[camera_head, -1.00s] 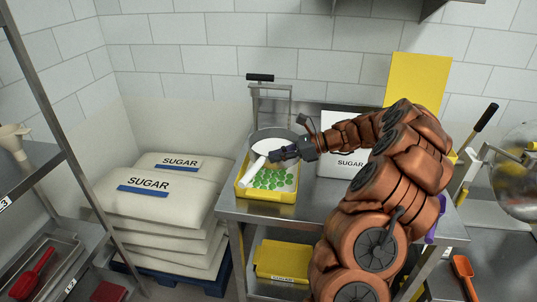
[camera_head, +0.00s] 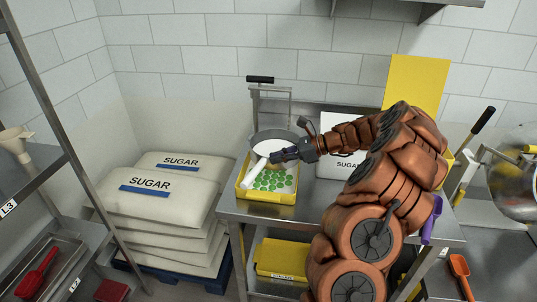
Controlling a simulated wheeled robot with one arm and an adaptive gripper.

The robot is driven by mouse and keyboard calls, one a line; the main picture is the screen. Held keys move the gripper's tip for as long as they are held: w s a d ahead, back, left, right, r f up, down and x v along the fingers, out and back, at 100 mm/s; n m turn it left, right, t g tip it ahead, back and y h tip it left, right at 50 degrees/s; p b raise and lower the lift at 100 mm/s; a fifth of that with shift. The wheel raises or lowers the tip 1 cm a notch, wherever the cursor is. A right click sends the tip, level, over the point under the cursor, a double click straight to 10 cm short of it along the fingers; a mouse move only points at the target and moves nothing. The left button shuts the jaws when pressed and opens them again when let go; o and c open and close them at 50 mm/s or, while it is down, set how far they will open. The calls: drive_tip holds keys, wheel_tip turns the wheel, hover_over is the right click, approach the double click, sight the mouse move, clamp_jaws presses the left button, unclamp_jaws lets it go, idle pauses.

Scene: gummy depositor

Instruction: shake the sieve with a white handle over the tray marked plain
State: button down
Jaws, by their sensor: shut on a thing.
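The sieve (camera_head: 274,136) is a round grey metal hoop with a white handle (camera_head: 254,172). My gripper (camera_head: 275,158) is shut on the white handle, and the sieve is held over the back part of a yellow tray (camera_head: 267,197). The tray stands on the steel table's left end and holds several green gummies (camera_head: 270,180) on a white bed. No marking on this tray is readable from here. The sieve's contents and mesh are hard to make out, and my fingers hide part of the handle.
Sugar sacks (camera_head: 155,200) are stacked at left. A yellow bin (camera_head: 283,259) sits on the lower shelf.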

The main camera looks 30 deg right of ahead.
sight(263, 164)
drive_tip(key=shift+s+a, duration=0.25)
drive_tip(key=shift+a, duration=0.5)
drive_tip(key=shift+s+a, duration=0.2)
drive_tip(key=shift+a, duration=0.5)
drive_tip(key=shift+w+d+r+p, duration=0.1)
drive_tip(key=shift+w+d+p, duration=0.1)
drive_tip(key=shift+d+p, duration=0.35)
drive_tip(key=shift+w+d+r+p, duration=0.1)
drive_tip(key=shift+w+d+p, duration=0.05)
drive_tip(key=shift+d+p, duration=0.35)
drive_tip(key=shift+w+d+f, duration=0.1)
drive_tip(key=shift+d+f, duration=0.1)
drive_tip(key=shift+d, duration=0.25)
drive_tip(key=shift+a, duration=0.1)
